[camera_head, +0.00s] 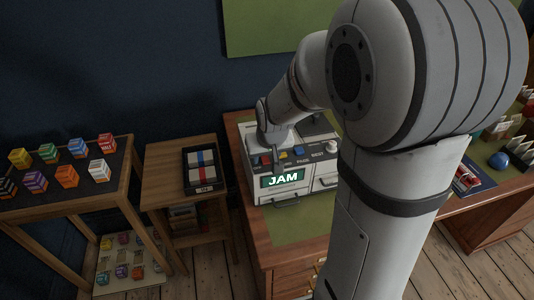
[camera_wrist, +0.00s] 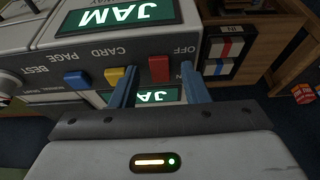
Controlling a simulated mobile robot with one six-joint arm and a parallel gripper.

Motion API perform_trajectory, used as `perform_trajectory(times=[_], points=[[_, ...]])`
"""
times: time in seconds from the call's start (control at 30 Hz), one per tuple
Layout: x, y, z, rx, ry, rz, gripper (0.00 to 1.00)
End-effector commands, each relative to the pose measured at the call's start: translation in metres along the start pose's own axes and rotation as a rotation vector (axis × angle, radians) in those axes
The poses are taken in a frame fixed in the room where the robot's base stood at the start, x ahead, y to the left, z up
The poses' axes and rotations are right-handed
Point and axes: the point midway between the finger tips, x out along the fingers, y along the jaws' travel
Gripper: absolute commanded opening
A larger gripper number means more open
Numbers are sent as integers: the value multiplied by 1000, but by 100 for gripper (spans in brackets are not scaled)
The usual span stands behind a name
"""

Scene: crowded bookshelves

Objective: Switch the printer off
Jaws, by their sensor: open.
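The printer (camera_head: 262,198) is a pale grey box on the desk, with a lit green display (camera_head: 283,179) reading JAM. In the wrist view its panel carries a red button (camera_wrist: 158,71) beside the word OFF, a yellow button (camera_wrist: 115,76) by CARD and a blue button (camera_wrist: 77,78) by PAGE. My gripper (camera_wrist: 159,66) is open, its two blue fingers pointing at the panel. The red button shows between the fingertips. I cannot tell whether they touch it.
A small wooden table (camera_head: 165,160) left of the desk bears a black tray (camera_head: 206,184) with coloured strips. Further left, a stand (camera_head: 75,192) holds several coloured boxes. A blue ball (camera_head: 499,160) sits at the right. Bare wooden floor (camera_head: 205,278) shows in front.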

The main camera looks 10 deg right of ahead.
Motion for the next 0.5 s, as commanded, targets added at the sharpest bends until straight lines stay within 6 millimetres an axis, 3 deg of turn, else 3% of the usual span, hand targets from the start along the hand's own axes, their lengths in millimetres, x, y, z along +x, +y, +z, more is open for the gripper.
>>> perform_trajectory(times=[0.2, 0.5], points=[[0, 0, 0, 1, 0, 0, 42], [0, 1, 0, 1, 0, 1, 17]])
